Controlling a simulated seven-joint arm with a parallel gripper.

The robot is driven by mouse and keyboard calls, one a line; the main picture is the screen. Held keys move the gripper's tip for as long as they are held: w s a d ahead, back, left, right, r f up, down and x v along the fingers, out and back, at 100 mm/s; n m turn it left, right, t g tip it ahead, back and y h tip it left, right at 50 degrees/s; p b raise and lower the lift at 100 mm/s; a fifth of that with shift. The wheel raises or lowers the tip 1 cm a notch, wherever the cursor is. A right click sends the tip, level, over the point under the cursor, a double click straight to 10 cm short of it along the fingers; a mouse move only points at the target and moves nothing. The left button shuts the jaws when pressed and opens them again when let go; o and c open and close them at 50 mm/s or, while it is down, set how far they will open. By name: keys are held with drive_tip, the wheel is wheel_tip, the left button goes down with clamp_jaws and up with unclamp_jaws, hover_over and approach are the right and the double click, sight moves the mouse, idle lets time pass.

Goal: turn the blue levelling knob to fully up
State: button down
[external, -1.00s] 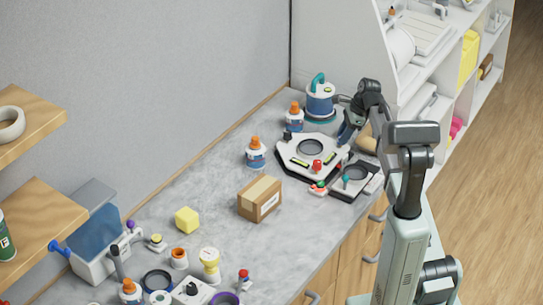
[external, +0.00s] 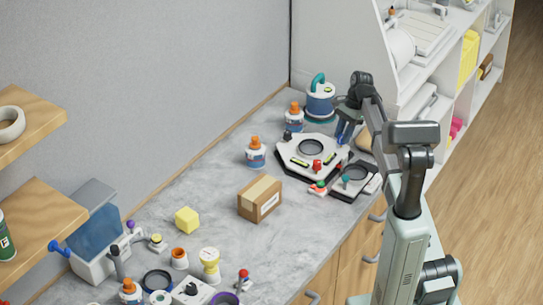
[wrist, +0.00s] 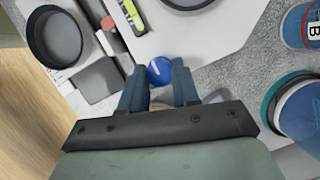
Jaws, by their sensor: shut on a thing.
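The blue levelling knob (wrist: 159,71) shows in the wrist view as a round blue cap with a white mark. It sits at a corner of the white levelling plate (wrist: 205,28), which also shows in the external view (external: 296,158). My gripper (wrist: 160,77) has its two blue fingers on either side of the knob and is shut on it. In the external view my gripper (external: 344,138) points down at the plate's right corner and hides the knob. A red knob (external: 317,165) stands at the plate's front.
A dark-based unit with a round ring (external: 355,175) sits close in front of the plate. A blue and white pot (external: 320,98) and orange-capped bottles (external: 294,118) stand behind and left. A cardboard box (external: 260,199) is nearer.

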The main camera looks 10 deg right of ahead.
drive_tip(key=shift+n, duration=0.6)
drive_tip(key=c, duration=0.8)
unclamp_jaws()
